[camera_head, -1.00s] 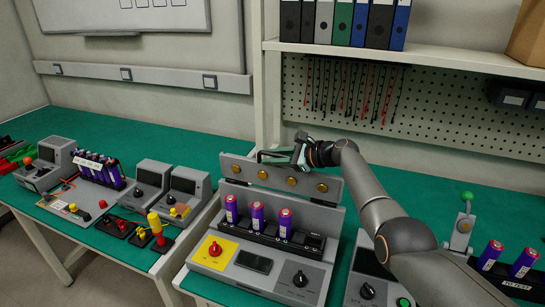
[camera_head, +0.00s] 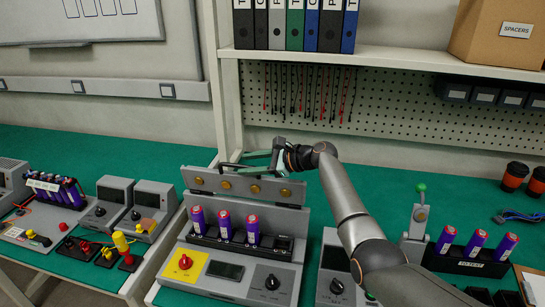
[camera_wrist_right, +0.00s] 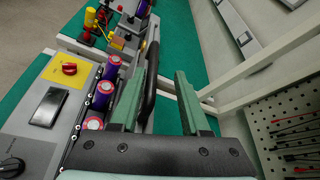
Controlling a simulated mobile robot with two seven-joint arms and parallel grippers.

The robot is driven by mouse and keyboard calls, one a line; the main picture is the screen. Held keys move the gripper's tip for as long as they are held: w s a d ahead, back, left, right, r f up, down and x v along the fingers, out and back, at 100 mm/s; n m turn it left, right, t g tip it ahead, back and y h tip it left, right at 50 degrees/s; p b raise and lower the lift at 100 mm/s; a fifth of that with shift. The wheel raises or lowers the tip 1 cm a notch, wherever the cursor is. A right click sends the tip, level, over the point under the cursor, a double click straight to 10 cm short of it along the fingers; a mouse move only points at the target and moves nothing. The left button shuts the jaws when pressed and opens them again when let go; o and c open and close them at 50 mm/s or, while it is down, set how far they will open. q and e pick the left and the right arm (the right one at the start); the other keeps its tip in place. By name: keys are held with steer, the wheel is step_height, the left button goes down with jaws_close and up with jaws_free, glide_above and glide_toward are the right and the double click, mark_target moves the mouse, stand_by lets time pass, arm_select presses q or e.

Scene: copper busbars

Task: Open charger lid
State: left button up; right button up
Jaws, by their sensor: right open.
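The charger (camera_head: 218,265) is a grey unit with a yellow panel and red knob, a small dark screen and a black dial. Three purple cells (camera_head: 224,226) stand in its black row of slots. Its lid (camera_head: 213,182) is a grey bar with several brass contacts, standing raised behind the cells with the contacts facing forward. My right gripper (camera_head: 242,161) is at the lid's top edge, its green fingers pointing left. In the right wrist view the fingers are apart, with the black handle (camera_wrist_right: 150,80) between them, closer to the left finger. My left gripper is not seen.
Another charger (camera_head: 333,258) stands to the right, partly behind my right arm, near a rack of purple cells (camera_head: 475,245). Small testers and a cell rack (camera_head: 55,188) are at left. A shelf post (camera_head: 228,105) and pegboard (camera_head: 380,105) rise behind. Green bench behind the charger is clear.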

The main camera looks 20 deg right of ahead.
steer(key=v, duration=0.7)
steer(key=shift+d+r, duration=0.15)
steer(key=shift+d, duration=0.05)
steer(key=shift+s, duration=0.15)
